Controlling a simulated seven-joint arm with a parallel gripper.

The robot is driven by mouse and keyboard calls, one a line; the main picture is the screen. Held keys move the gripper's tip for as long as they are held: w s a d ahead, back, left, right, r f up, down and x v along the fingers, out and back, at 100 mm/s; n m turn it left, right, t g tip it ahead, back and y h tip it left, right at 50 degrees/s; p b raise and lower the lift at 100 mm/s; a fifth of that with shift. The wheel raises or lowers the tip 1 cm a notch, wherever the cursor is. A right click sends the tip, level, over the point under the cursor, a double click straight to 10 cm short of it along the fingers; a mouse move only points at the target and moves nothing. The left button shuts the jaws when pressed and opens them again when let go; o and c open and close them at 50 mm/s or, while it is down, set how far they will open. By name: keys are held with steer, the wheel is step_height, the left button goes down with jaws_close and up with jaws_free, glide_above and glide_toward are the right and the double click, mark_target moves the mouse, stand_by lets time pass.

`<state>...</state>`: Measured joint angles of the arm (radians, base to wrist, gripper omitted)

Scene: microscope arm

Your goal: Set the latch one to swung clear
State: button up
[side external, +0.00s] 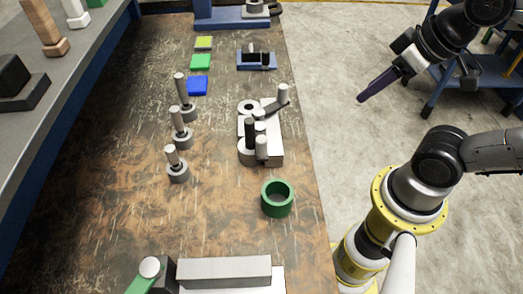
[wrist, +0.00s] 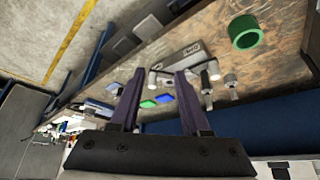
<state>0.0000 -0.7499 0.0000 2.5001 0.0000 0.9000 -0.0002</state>
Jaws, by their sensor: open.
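A pale grey fixture (side external: 262,158) stands near the right edge of the bench, with several upright cylinders on it. A dark flat lever (side external: 276,106) lies across its far end beside a light post (side external: 282,92). A black upright piece (side external: 250,134) stands toward its near end. I cannot tell which part is latch one. My gripper (side external: 361,99) is off to the right of the bench, over the floor and apart from the fixture. In the wrist view my gripper (wrist: 159,74) shows two dark purple fingers spread apart with nothing between them.
A green ring (side external: 277,198) stands near the fixture; it also shows in the wrist view (wrist: 245,32). Several knobbed grey posts (side external: 178,172) line the bench's middle. Blue (side external: 197,86), green and yellow squares lie beyond. A long grey block (side external: 225,272) is at the near end.

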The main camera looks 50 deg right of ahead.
steer(key=shift+s, duration=0.4)
steer(key=c, duration=0.5)
steer(key=r, duration=0.2)
steer(key=r+g, duration=0.1)
steer(key=shift+w+r, duration=0.4)
jaws_close()
steer(key=w+a+r+n+g, duration=0.2)
steer(key=w+a+r, duration=0.15)
steer(key=w, duration=0.35)
steer(key=w+a+r+n+g, duration=0.1)
steer(key=w+a+r+g, duration=0.2)
steer(key=w, duration=0.4)
steer(key=w+a+f+n+g+h, duration=0.1)
steer(key=w+a+f+n, duration=0.1)
steer(key=w+a+f, duration=0.2)
steer(key=w+a+f+n+g+h, duration=0.1)
steer(key=w+a+f+g, duration=0.1)
steer(key=w+a+f, duration=0.3)
steer(key=shift+w+a+f+n, duration=0.35)
steer(key=shift+a+f, duration=1.6)
steer(key=shift+a, duration=1.35)
